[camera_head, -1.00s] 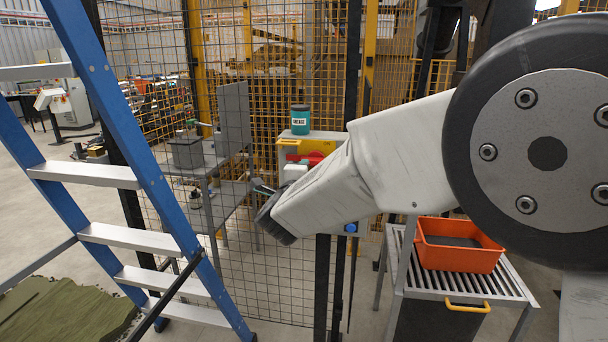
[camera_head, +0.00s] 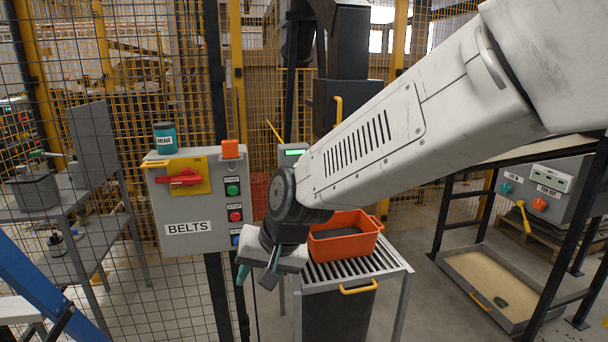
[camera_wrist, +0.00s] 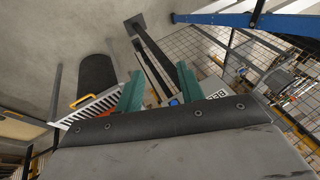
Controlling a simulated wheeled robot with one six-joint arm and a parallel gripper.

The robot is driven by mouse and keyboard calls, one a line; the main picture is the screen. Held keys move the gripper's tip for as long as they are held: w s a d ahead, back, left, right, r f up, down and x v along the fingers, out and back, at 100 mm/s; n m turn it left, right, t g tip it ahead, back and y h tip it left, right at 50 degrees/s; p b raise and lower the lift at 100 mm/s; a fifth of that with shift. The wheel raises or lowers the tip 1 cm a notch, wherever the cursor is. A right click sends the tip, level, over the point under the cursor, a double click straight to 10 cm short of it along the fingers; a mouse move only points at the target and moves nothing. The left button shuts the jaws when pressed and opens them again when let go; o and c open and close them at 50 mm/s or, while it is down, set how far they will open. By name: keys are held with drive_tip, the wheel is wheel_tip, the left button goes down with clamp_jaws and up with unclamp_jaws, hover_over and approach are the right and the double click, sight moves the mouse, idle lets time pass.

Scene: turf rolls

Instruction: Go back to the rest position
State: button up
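My gripper (camera_head: 256,277) hangs at the end of my arm, pointing down, in front of the fence and to the left of the orange bin in the head view. Its two green fingers also show in the wrist view (camera_wrist: 158,92), spread apart with nothing between them. The palm side is partly hidden by my wrist in the head view.
A grey BELTS panel (camera_head: 186,207) with a red handle and buttons stands left of my gripper, a grease tin (camera_head: 165,138) on top. An orange bin (camera_head: 345,245) sits on a slatted stand (camera_head: 391,265) to the right. A blue ladder (camera_head: 42,293) is at lower left.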

drive_tip(key=s+d+r+h, duration=0.1)
drive_tip(key=s+d+r, duration=0.1)
drive_tip(key=s+d, duration=0.5)
drive_tip(key=s+d+r+m+g+h, duration=0.1)
drive_tip(key=s+d, duration=0.6)
drive_tip(key=d, duration=0.9)
drive_tip(key=s+d+r+h, duration=0.2)
drive_tip(key=s+d, duration=0.4)
drive_tip(key=d, duration=0.6)
drive_tip(key=shift+s+r+m+h, duration=0.4)
drive_tip(key=shift+r, duration=0.05)
